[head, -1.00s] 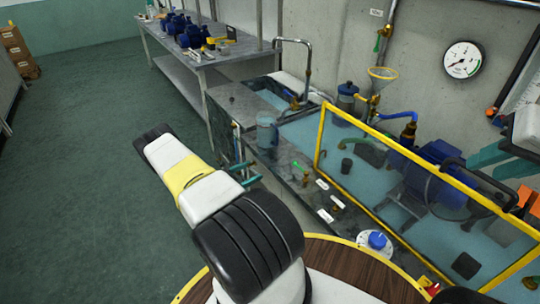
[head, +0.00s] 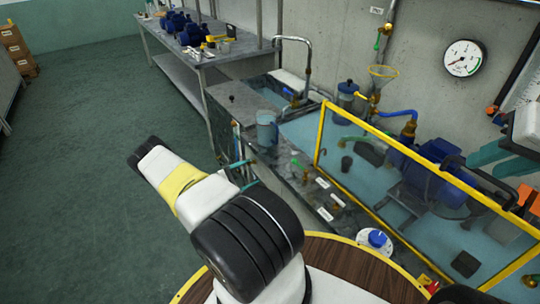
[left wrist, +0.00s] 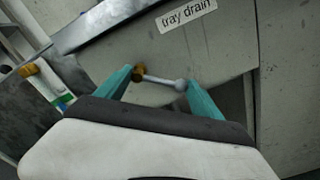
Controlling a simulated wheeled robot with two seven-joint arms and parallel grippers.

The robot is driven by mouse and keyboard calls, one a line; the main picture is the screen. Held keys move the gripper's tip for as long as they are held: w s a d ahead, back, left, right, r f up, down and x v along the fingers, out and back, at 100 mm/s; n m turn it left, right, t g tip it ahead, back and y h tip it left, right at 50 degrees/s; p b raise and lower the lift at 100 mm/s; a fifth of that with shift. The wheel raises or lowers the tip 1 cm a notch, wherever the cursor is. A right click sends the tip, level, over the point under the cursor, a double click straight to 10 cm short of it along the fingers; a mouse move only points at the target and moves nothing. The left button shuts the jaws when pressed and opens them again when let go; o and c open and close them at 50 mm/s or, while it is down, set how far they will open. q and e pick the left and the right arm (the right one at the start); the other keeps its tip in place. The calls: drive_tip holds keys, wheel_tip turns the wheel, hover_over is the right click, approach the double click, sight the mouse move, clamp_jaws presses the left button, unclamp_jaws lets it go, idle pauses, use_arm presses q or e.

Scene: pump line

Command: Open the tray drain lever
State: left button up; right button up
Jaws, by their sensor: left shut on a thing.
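The tray drain lever (left wrist: 160,79) shows in the left wrist view, a short pale rod with a brass hub at its left end and a grey knob at its right end. It sits on a grey panel below a label reading "tray drain" (left wrist: 187,14). My left gripper (left wrist: 160,84) has its teal fingers on either side of the lever, one by the hub and one by the knob, shut on it. In the head view my left gripper (head: 247,174) is at the bench front, partly hidden by my arm. My right gripper (head: 500,150) is at the right edge, its teal fingers apart.
A clear jar (head: 266,128) stands on the bench edge. The green floor at left is clear.

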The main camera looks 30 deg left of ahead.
sight(255, 165)
use_arm(q)
drive_tip(key=m, duration=0.2)
drive_tip(key=a+m, duration=0.2)
drive_tip(key=m, duration=0.1)
drive_tip(key=shift+w+m, duration=0.3)
drive_tip(key=shift+w, duration=0.1)
drive_tip(key=m, duration=0.3)
drive_tip(key=a+m, duration=0.1)
drive_tip(key=shift+w+f+m, duration=0.2)
drive_tip(key=shift+w+m, duration=0.05)
drive_tip(key=shift+m, duration=0.05)
drive_tip(key=o, duration=1.9)
drive_tip(key=shift+o, duration=0.3)
drive_tip(key=shift+d+f, duration=0.1)
drive_tip(key=shift+s+f, duration=0.1)
drive_tip(key=v, duration=0.7)
drive_tip(key=shift+s, duration=0.35)
